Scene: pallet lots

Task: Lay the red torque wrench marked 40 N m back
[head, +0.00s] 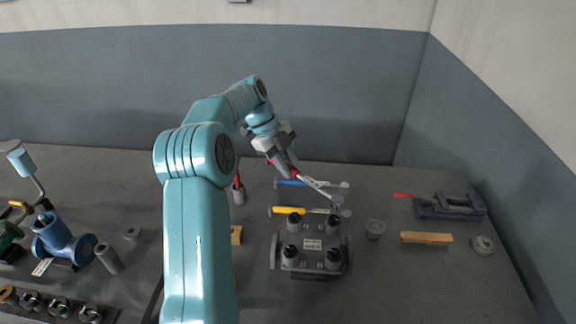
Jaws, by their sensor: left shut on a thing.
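My left gripper (287,165) is shut on a red-handled torque wrench (318,186), held tilted with its silver shaft pointing down to the right. Its head end is in front of the blue wrench (292,183) and above the grey fixture; I cannot tell whether it touches anything. The 40 N m mark is not readable. The blue wrench and a yellow-handled wrench (288,210) lie side by side on the bench. My right gripper is not in view.
A grey fixture with several dark posts (313,245) stands in front of the wrenches. To the right are a small grey cylinder (375,229), a wooden block (426,238) and a dark vise (450,208). A blue valve (62,240) stands at left. Walls close the back and right.

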